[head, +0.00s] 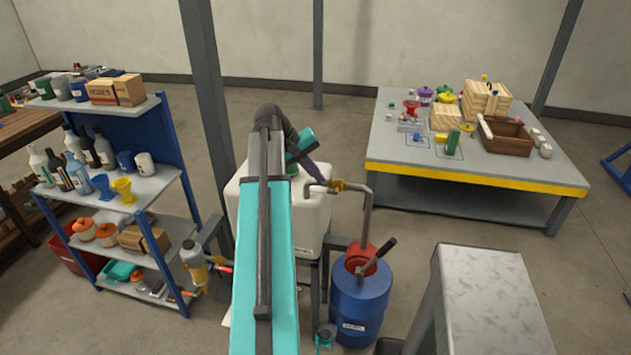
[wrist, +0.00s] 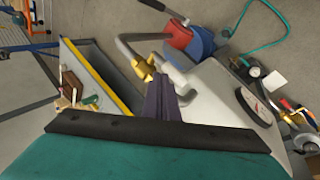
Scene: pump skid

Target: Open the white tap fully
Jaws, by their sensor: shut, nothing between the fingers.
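The brass valve body of the tap (head: 338,185) sits on the grey pipe beside the large white tank (head: 305,225). A pale handle (head: 318,189) shows just left of the brass in the head view. The brass body also shows near the middle of the wrist view (wrist: 144,67). My gripper (wrist: 162,92) has its dark purple fingers together with nothing between them. In the head view my gripper (head: 319,172) is close above the pale handle.
A grey bench (head: 495,305) stands front right. A yellow-edged table (head: 400,165) is behind, and shelves (head: 150,190) stand left. Floor between drum and table is clear.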

